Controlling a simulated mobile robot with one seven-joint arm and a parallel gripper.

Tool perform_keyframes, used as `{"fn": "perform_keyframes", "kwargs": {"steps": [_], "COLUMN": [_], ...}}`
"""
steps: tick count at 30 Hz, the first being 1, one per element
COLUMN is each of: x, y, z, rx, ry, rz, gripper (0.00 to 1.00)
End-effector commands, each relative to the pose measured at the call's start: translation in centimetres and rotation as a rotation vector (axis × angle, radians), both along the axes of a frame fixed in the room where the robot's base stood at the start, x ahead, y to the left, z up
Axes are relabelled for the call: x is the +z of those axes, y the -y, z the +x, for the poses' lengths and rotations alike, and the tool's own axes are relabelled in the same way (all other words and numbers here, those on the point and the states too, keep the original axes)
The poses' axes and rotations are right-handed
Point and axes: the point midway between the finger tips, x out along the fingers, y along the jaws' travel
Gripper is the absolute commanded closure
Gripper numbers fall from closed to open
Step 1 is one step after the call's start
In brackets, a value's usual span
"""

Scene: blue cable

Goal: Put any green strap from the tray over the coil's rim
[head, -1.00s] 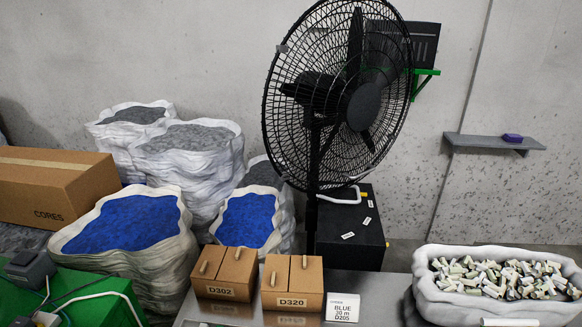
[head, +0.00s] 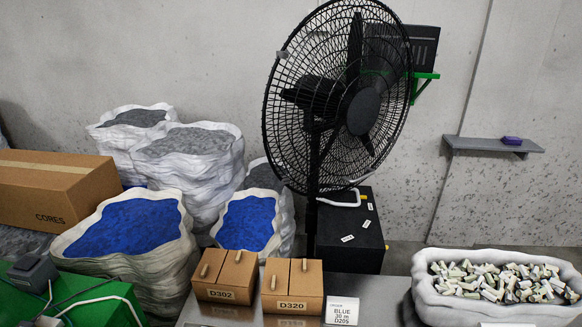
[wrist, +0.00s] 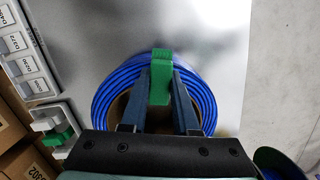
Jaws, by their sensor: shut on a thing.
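In the wrist view, my gripper (wrist: 161,82) is shut on a green strap (wrist: 160,66). The blue cable coil (wrist: 118,92) lies under the fingers on a grey metal surface. The strap is at the coil's far rim and overlaps it in the picture. I cannot tell whether it is seated over the rim or held just above it. At the left, the tray holds another green strap (wrist: 62,135) between pale pieces (wrist: 46,122). The lower part of the coil is hidden by my gripper. The head view shows neither gripper nor coil.
A labelled panel with grey switches (wrist: 22,62) lies left of the coil. In the head view, boxes D302 (head: 224,277) and D320 (head: 292,287) and a card (head: 342,311) stand on the bench. A bin of pale pieces (head: 425,297) is at right. Bare surface lies beyond the coil.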

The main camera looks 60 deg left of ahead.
Motion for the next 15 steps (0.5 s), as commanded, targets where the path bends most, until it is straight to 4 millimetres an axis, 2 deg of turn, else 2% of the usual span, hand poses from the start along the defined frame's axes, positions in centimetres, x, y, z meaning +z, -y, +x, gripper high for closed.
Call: {"fn": "perform_keyframes", "kwargs": {"steps": [15], "x": [0.49], "y": [0.01], "z": [0.00], "rx": [0.000], "ry": [0.000], "rz": [0.000], "gripper": [1.00]}}
